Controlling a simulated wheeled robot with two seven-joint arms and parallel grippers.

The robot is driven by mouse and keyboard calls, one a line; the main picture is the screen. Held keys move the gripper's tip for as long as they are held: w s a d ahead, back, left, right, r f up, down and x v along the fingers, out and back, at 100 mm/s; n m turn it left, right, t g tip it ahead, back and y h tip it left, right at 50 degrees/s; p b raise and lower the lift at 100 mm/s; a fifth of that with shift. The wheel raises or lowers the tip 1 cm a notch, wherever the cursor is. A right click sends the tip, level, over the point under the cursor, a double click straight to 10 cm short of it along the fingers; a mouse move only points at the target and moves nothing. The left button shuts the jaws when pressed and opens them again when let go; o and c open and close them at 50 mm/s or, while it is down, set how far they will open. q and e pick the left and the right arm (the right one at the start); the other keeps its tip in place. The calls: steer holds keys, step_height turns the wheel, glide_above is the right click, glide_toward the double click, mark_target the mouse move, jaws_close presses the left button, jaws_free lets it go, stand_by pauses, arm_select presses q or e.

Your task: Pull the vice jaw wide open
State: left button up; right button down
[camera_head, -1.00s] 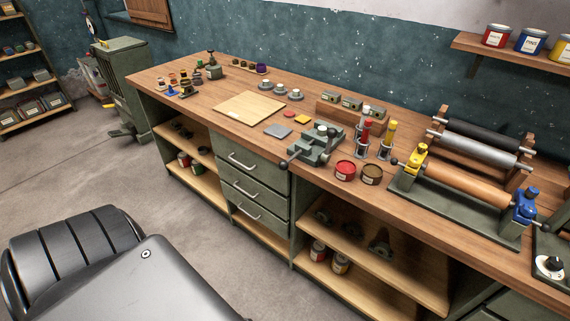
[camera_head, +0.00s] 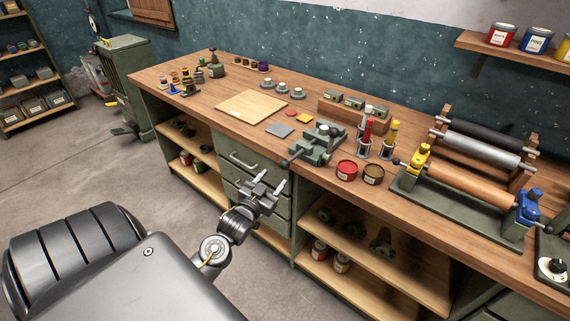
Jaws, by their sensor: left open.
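A grey-green vice (camera_head: 318,145) sits on the wooden bench near its front edge, with its handle end pointing to the front left over the edge. How far its jaw stands open is too small to tell. My left gripper (camera_head: 266,184) is open and empty, its two light fingertips pointing up and away. It is in front of the drawers, below and to the left of the vice, apart from it. My right gripper is not in view.
The bench (camera_head: 225,137) carries a pale board (camera_head: 251,105), a grey plate (camera_head: 279,130), red and brown tins (camera_head: 347,170) right of the vice, and a roller press (camera_head: 455,185) at the right. Drawer handles (camera_head: 243,160) stick out near my gripper. The floor at left is clear.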

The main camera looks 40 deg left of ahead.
mark_target(283, 168)
arm_select(q)
steer(key=p+x, duration=0.1)
steer(key=x, duration=0.8)
steer(key=shift+w+p, duration=0.15)
steer(key=shift+p, duration=0.25)
jaws_close()
steer(key=shift+d, duration=0.15)
